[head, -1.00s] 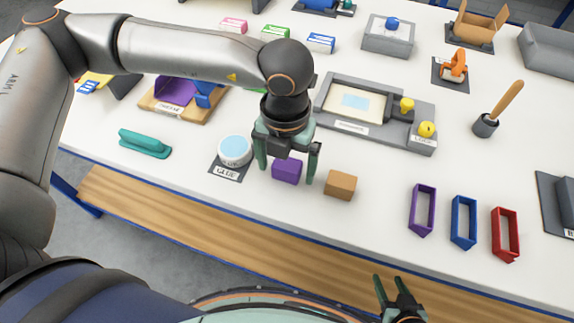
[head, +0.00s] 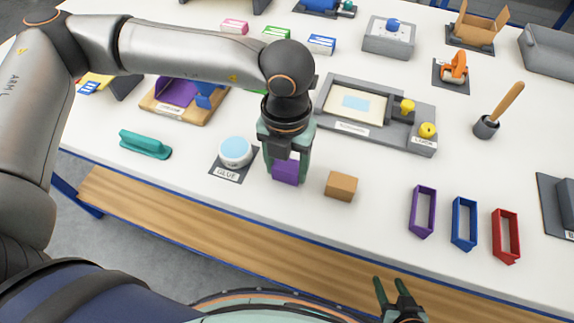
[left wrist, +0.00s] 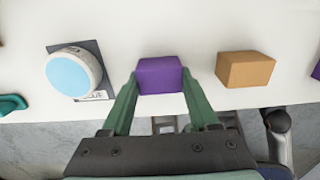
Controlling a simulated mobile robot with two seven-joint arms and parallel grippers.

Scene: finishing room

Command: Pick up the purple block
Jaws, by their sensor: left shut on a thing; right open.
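The purple block (head: 286,171) is on the white table, right of the round glue pot. My left gripper (head: 287,176) is directly above it with its fingers shut on the block's two sides. The left wrist view shows the purple block (left wrist: 160,75) between the green fingertips of my left gripper (left wrist: 161,84). I cannot tell whether the block is clear of the tabletop. My right gripper (head: 390,284) is open and empty, low in front of the table's front edge.
A brown block (head: 341,186) lies close to the right. The glue pot (head: 235,151) stands on its dark mat to the left. A screening tray (head: 357,103) lies behind. Purple (head: 423,211), blue (head: 464,223) and red (head: 506,235) frames stand further right.

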